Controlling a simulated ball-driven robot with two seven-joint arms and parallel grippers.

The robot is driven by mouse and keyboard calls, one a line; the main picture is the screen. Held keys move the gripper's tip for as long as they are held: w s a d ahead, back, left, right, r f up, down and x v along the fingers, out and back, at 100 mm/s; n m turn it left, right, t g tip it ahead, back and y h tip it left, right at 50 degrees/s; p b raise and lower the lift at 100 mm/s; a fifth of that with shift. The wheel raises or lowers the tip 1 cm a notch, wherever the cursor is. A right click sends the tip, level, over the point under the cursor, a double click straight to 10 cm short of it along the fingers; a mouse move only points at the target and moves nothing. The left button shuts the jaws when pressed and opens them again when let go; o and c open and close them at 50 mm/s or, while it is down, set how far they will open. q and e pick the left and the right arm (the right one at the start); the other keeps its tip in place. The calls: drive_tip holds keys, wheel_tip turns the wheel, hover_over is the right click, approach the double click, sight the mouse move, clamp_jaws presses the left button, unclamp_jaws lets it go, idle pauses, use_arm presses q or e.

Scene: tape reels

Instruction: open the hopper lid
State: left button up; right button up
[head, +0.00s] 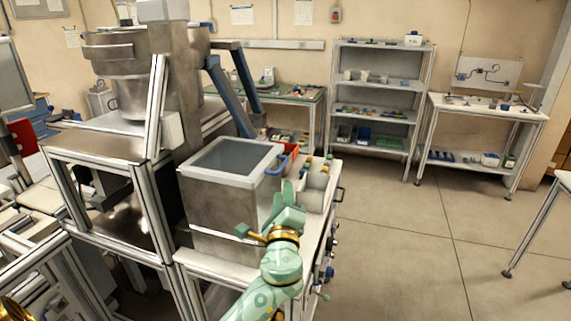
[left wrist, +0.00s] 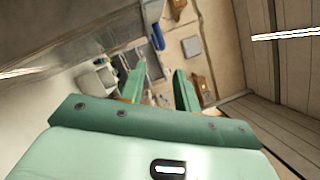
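The hopper (head: 215,212) is a grey metal box on a bench in the head view. Its lid (head: 232,157), a grey pane in a pale frame, appears to lie flat and shut on top. A blue handle (head: 274,167) shows at the lid's right edge. My left gripper (head: 284,199) is just right of the hopper's front, below lid height and apart from the handle. In the left wrist view its two green fingers (left wrist: 159,88) stand apart with nothing visible between them. A blue piece (left wrist: 157,38), perhaps the handle, lies beyond them.
Small bins (head: 317,182) stand right of the hopper, close to my left gripper. A metal machine with blue struts (head: 232,95) rises behind the hopper. A shelf rack (head: 380,95) and a side table (head: 487,110) stand farther back.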

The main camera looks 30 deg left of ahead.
sight(283, 164)
use_arm(q)
drive_tip(key=x, duration=1.1)
drive_tip(key=shift+w+a, duration=0.1)
drive_tip(key=shift+w, duration=0.05)
clamp_jaws()
